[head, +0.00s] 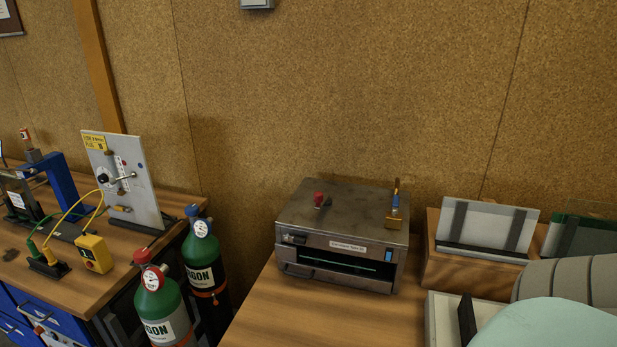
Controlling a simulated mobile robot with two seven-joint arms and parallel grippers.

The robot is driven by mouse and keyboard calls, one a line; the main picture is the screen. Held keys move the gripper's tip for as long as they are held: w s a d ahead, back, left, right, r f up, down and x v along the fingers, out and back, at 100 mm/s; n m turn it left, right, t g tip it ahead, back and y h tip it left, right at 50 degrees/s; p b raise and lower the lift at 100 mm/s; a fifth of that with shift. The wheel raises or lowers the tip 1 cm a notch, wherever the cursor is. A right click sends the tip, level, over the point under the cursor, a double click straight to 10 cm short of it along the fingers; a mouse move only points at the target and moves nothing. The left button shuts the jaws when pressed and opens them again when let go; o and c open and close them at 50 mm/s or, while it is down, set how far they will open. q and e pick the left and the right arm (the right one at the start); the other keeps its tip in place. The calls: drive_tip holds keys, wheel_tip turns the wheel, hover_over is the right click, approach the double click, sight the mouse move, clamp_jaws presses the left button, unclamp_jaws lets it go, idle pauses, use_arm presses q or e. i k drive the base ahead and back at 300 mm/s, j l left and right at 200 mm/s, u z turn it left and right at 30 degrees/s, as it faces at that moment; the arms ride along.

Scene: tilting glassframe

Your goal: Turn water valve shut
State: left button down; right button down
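I cannot tell for sure which part is the water valve. A pale upright panel (130,195) at the left carries a yellow label (94,143), a black round knob (103,179), a small metal lever (127,177) and a narrow gauge tube. A grey metal box (341,236) on the right-hand bench has a small red handle (319,199) on top and a blue-and-brass fitting (395,203) at its right corner. Neither gripper shows in the head view.
Green gas cylinders (160,307) stand between the left bench (24,272) and the right bench (262,318). A yellow box (94,254) with cables sits on the left bench. A wooden rack with a framed plate (487,228) stands right of the metal box. A corkboard wall closes the back.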

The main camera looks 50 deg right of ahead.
sight(395, 202)
drive_tip(key=z, duration=2)
